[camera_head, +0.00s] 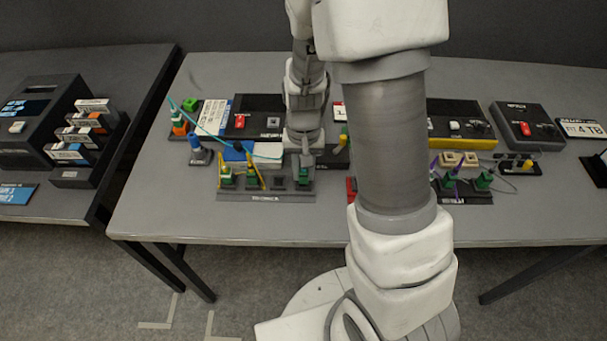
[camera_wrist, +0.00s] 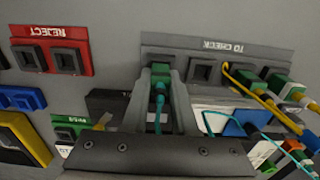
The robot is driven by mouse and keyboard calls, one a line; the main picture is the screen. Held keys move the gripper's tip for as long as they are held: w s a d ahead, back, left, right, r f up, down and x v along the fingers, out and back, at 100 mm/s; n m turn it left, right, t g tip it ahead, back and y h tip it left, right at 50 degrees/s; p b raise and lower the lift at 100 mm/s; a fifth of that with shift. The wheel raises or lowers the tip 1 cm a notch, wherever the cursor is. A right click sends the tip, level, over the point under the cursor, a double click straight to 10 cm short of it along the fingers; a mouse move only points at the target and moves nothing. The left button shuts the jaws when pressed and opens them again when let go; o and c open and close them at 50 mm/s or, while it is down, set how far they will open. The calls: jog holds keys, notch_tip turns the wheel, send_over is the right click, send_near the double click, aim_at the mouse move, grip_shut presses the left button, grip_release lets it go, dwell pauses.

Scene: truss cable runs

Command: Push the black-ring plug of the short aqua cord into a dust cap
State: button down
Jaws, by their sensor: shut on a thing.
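My gripper (camera_wrist: 163,115) is shut on a green plug (camera_wrist: 160,73) with an aqua cord, seen in the wrist view. The plug is at the end position of the grey TO CHECK strip (camera_wrist: 185,50); I cannot tell how far it sits in its socket. In the head view the green plug (camera_head: 304,177) shows below my gripper (camera_head: 302,150) at the right end of the strip (camera_head: 262,197). The aqua cord (camera_head: 207,127) runs toward the back left. Any black ring is too small to make out. No dust cap can be told for certain.
An empty socket (camera_wrist: 205,70) is beside the held plug, then green plugs with yellow cords (camera_wrist: 275,82). A red REJECT block (camera_wrist: 52,50) has two empty sockets. Two beige blocks (camera_head: 460,158) stand right of my arm. The table's front strip is clear.

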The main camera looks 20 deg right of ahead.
jog(key=shift+r+p, duration=1.5)
jog(key=shift+r, duration=0.5)
jog(key=shift+w, duration=0.1)
